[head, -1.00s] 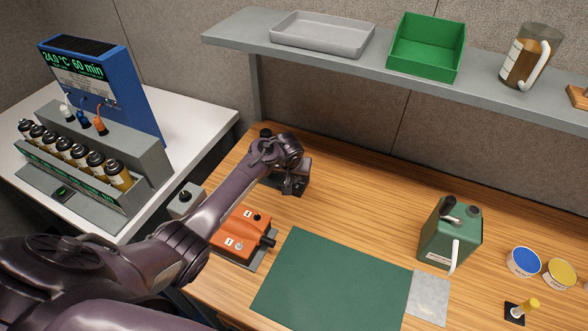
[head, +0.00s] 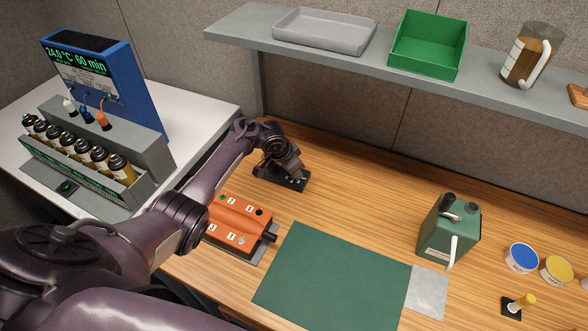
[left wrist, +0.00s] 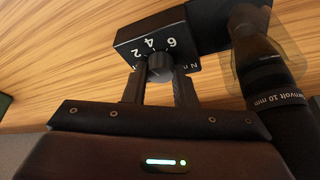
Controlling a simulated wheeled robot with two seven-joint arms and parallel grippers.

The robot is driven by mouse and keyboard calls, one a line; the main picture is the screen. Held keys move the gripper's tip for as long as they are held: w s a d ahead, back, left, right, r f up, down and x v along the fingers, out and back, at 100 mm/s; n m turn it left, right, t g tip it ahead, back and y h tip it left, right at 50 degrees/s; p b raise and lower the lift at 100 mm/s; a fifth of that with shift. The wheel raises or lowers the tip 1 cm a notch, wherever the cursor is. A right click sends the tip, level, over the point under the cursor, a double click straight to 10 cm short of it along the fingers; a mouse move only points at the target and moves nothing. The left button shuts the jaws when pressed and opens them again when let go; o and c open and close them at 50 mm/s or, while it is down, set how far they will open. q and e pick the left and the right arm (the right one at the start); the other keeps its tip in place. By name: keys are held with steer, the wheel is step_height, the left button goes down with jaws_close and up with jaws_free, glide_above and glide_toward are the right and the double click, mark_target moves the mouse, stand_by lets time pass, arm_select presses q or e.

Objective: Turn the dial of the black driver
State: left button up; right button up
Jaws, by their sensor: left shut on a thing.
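The black driver (left wrist: 262,58) fills the upper right of the left wrist view, with a black box bearing numbers beside its barrel. The dial (left wrist: 160,66) is a dark ridged knob on the numbered face, where 2, 4 and 6 show. My left gripper (left wrist: 160,80) is shut on the dial, one finger on each side of it. In the head view the black driver (head: 290,182) sits on the wooden bench, mostly hidden behind my left arm and gripper (head: 283,172). My right gripper is in neither view.
An orange control box (head: 238,222) stands close to my left forearm. A green mat (head: 330,280) lies to its right. A green can (head: 448,232) stands farther right, and a grey shelf (head: 390,72) spans the back. The bench between driver and can is clear.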

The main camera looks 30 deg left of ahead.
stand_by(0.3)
arm_select(q)
steer(key=o, duration=1)
steer(key=v, duration=0.7)
steer(key=shift+s+a+r, duration=0.1)
steer(key=shift+r, duration=0.3)
steer(key=shift+f, duration=0.1)
